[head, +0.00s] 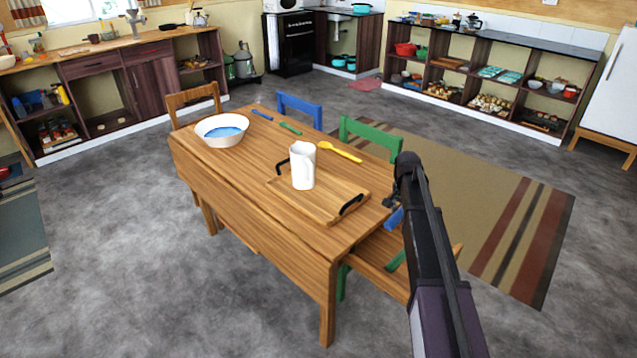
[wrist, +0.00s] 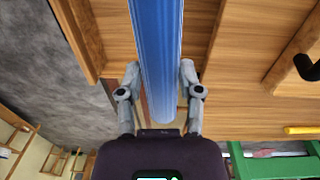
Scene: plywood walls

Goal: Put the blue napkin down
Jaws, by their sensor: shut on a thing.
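My gripper (head: 393,203) is shut on the blue napkin (head: 395,218), just beyond the right edge of the wooden table (head: 270,245) in the head view. In the wrist view the blue napkin (wrist: 157,45) is a long blue strip running up between the fingers of my gripper (wrist: 158,85). It is held in the air, with wooden surfaces behind it. I cannot tell how high it is above them. Its far end runs out of the wrist view.
On the table are a tray (head: 335,210) with dark handles, a white jug (head: 303,167), a white bowl (head: 222,138) with something blue inside, and a yellow spoon (head: 340,152). A green chair (head: 371,136) and a blue chair (head: 299,108) stand behind. The table's front left is bare.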

